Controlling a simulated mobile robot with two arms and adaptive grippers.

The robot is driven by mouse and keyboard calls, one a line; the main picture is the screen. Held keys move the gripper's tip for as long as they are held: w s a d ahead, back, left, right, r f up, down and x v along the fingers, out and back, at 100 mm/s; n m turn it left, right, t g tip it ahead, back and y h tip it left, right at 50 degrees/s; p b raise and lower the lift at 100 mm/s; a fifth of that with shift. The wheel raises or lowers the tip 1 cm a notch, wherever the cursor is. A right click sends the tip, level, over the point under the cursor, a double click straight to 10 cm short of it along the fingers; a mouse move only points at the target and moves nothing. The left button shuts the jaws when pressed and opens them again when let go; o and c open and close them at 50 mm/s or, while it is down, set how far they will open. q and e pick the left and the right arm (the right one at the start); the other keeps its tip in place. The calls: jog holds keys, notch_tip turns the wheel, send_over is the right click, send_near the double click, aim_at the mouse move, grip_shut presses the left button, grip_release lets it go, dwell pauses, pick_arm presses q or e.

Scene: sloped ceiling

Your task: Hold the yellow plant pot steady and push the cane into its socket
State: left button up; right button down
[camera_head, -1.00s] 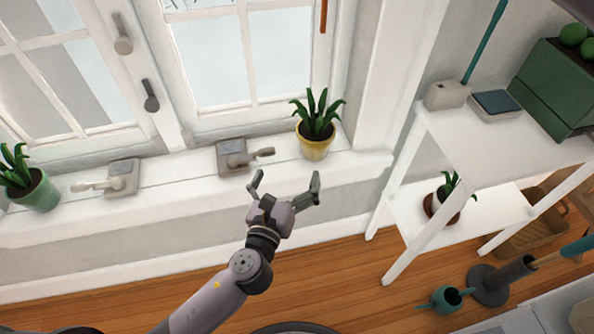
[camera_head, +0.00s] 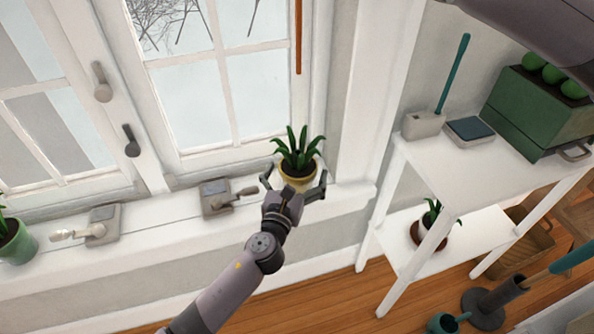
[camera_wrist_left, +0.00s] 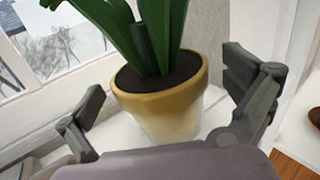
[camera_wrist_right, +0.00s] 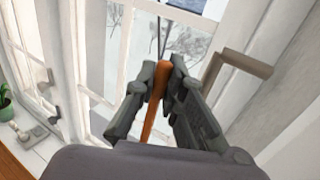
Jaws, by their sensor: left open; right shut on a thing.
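The yellow plant pot (camera_head: 298,184) with a leafy green plant stands upright on the white windowsill. My left gripper (camera_head: 295,179) is open, with one finger on each side of the pot. The left wrist view shows the pot (camera_wrist_left: 165,106) between the spread fingers, with gaps beside it. A dark upright tube (camera_wrist_left: 142,45) stands among the leaves there; it looks like the socket. The orange-brown cane (camera_wrist_right: 152,105) is in my right gripper (camera_wrist_right: 160,85), which is shut on it. In the head view the cane (camera_head: 299,40) hangs above the pot, its lower end clear of the leaves.
Window handles (camera_head: 216,197) are on the sill left of the pot, with a green pot (camera_head: 16,242) at the far left. A white shelf (camera_head: 440,165) stands right, carrying a grey holder (camera_head: 423,125) and a green box (camera_head: 535,110). The window is behind the pot.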

aim_at(300, 26)
pick_arm(q)
jog(key=shift+w, duration=0.2)
jog(key=c, duration=1.8)
pick_arm(e)
notch_tip(300, 26, down, 13)
jog(key=shift+r, duration=0.1)
